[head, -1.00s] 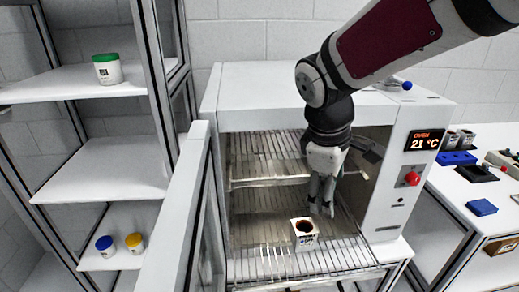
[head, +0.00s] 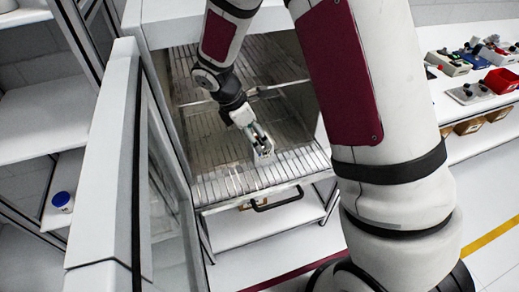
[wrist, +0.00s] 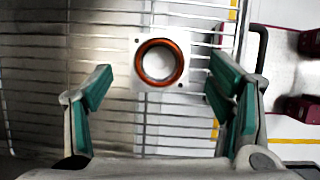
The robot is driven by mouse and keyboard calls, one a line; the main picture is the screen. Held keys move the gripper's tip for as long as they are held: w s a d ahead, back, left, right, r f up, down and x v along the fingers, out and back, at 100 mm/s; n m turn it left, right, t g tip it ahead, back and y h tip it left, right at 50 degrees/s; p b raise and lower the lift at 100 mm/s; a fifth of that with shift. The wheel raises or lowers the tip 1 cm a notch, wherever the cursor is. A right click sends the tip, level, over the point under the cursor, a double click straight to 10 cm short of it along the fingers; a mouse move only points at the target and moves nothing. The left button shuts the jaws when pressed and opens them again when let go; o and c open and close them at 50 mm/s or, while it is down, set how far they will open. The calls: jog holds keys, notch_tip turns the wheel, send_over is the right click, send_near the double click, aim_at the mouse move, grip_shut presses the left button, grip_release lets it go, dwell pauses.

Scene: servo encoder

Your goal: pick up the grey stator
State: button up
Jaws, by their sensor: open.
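The grey stator (wrist: 158,83) is a pale square block with a copper-coloured ring around a round opening. In the wrist view it lies near the top middle, on the wire rack. My gripper (wrist: 160,77) is open, with one green-padded finger on each side of the stator and a gap to both. In the head view my gripper (head: 262,150) reaches down into the open oven near the rack's front. There the stator is mostly hidden by the fingers, and I cannot tell their exact height over it.
The wire rack (head: 215,187) spans the oven chamber, with its walls close around my arm. The open oven door (head: 110,150) stands to the left. A blue-lidded jar (head: 62,202) is on the left shelf. A worktop with trays (head: 470,92) is at right.

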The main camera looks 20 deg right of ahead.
aim_at(267, 156)
jog(key=x, duration=0.8)
jog(key=shift+a+f+p, duration=0.1)
jog(key=shift+f+p, duration=0.05)
jog(key=shift+p, duration=0.2)
jog(key=shift+c, duration=0.2)
grip_shut()
